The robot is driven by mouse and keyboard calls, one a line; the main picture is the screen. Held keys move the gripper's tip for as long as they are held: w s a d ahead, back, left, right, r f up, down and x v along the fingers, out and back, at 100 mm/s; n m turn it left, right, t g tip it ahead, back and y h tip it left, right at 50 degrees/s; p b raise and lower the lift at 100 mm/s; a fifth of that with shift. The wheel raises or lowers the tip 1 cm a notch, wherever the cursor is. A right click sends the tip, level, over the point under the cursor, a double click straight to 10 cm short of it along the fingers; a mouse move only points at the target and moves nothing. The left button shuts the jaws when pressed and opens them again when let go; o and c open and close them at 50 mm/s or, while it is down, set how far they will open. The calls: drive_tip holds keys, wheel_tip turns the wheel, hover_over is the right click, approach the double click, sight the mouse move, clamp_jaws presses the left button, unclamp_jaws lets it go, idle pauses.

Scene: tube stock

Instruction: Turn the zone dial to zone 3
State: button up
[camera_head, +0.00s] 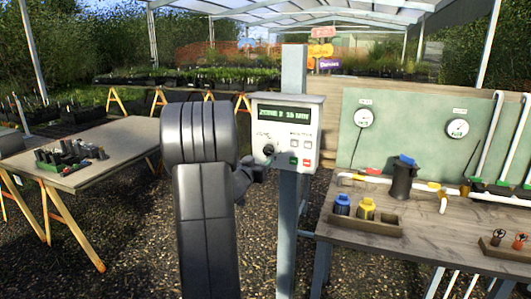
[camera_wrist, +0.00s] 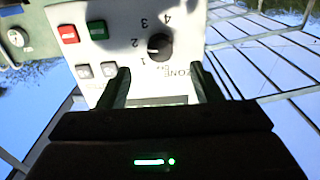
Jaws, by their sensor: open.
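The zone dial (camera_wrist: 160,47) is a round black knob on a pale control box (camera_head: 310,122). Numbers 1 to 4 are printed around it, and a white mark on the knob faces toward the 1 and 2 side. The dial also shows in the head view (camera_head: 268,150). The box's green display (camera_head: 284,114) reads ZONE, a digit too small to be sure of, and 15 MIN. My gripper (camera_wrist: 161,76) is open and empty, its fingers apart and pointing at the panel. The dial lies ahead, between the finger lines, and does not look gripped. My arm covers part of the head view.
Red (camera_wrist: 68,34) and green (camera_wrist: 98,30) buttons and two grey buttons sit beside the dial. The box is on a grey post (camera_head: 289,230). A wooden bench (camera_head: 430,225) with caps and pipes stands right; another table (camera_head: 90,155) stands left.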

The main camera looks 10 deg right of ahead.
sight(267, 152)
drive_tip(key=p+x, duration=0.1)
drive_tip(key=x, duration=0.6)
drive_tip(key=shift+w+d, duration=0.25)
drive_tip(key=shift+w, duration=0.1)
drive_tip(key=shift+c, duration=0.2)
drive_tip(key=c, duration=1)
